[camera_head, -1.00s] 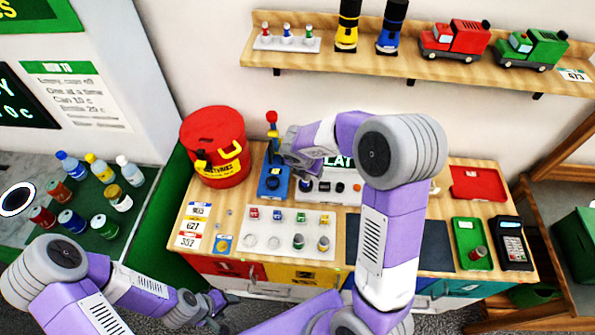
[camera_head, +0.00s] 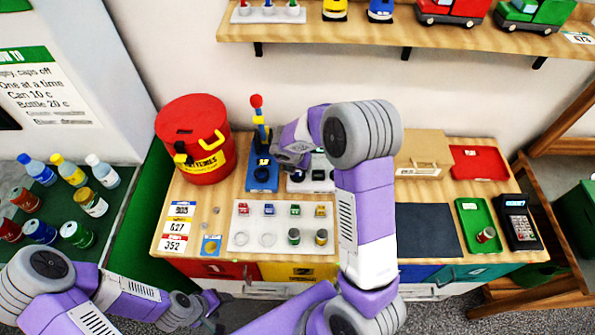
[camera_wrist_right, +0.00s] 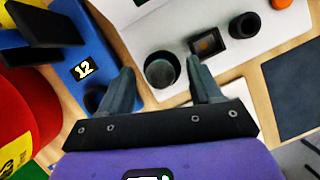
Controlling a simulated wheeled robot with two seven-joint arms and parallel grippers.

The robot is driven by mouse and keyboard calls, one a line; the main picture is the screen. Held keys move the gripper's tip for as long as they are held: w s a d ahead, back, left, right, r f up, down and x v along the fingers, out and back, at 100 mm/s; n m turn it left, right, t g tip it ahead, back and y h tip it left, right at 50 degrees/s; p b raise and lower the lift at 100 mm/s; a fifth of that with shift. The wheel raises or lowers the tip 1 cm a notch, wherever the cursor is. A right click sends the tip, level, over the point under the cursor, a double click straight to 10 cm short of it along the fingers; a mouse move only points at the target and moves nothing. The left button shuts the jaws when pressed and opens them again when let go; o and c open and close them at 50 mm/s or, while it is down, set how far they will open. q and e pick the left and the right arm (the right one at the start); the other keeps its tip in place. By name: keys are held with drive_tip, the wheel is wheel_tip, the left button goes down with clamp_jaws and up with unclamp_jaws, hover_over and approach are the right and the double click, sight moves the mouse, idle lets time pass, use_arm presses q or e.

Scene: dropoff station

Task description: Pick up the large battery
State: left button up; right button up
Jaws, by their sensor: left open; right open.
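I cannot tell which is the large battery. My right gripper (camera_wrist_right: 160,63) is open and empty above a white panel (camera_wrist_right: 138,32); a dark round cup (camera_wrist_right: 161,68) shows between its fingers. In the head view that gripper is beside the blue stand (camera_head: 261,181). My left gripper (camera_head: 212,305) is open, low in front of the counter.
A red batteries bucket (camera_head: 195,140) stands left of the blue stand. A cardboard box (camera_head: 423,152), red tray (camera_head: 480,163), dark mat (camera_head: 427,231) and card terminal (camera_head: 518,222) are on the right. A shelf (camera_head: 400,32) runs above. Bottles stand on the left.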

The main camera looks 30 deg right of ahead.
drive_tip(key=shift+x, duration=0.85)
drive_tip(key=shift+c, duration=0.3)
drive_tip(key=shift+r, duration=0.1)
clamp_jaws()
